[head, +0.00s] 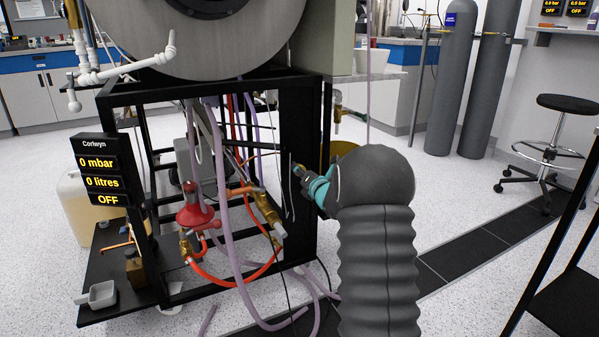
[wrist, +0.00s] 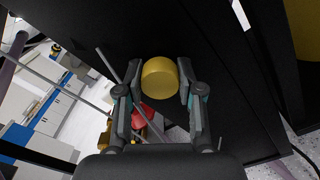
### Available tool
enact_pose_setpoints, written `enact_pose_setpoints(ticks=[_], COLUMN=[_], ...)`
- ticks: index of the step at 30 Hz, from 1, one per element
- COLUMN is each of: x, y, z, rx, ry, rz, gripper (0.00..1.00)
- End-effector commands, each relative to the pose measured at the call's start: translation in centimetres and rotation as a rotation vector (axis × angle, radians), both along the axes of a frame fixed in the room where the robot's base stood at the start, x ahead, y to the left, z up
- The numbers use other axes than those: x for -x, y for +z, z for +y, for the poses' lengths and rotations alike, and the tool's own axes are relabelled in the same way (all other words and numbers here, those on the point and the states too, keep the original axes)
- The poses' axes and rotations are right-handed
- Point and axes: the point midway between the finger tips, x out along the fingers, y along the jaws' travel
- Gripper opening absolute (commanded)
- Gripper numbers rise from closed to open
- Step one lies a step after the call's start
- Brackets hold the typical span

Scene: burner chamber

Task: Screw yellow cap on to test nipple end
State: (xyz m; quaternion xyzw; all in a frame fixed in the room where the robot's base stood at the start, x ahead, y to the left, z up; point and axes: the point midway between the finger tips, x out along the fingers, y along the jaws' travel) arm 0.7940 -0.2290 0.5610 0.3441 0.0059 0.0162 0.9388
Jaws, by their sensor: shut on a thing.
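The yellow cap (wrist: 160,77) sits between the fingertips of my gripper (wrist: 160,84) in the wrist view. My gripper is shut on it. In the head view my gripper (head: 306,178) is beside the black frame, right of and higher in the picture than the brass fitting (head: 266,210). The cap is small and partly hidden there. The brass fitting is on the red and orange pipework. I cannot make out for sure which end is the test nipple. Part of the brass pipework (wrist: 152,134) shows beyond my gripper in the wrist view.
A red regulator (head: 195,208) and purple hoses (head: 222,200) are left of my gripper. The black frame (head: 300,150) stands close by. A display panel (head: 102,180) is at left. Open floor (head: 450,200) lies to the right.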

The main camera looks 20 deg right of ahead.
Motion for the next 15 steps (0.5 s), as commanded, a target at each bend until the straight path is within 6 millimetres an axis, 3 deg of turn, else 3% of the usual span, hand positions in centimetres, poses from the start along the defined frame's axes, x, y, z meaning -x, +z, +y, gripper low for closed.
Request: enact_pose_setpoints(ticks=[5,15], x=[-0.10,-0.17], y=[0.08,0.16], z=[0.02,0.00], rx=[-0.052,-0.434], ry=[0.000,0.000], rz=[0.000,0.012], gripper=[0.00,0.00])
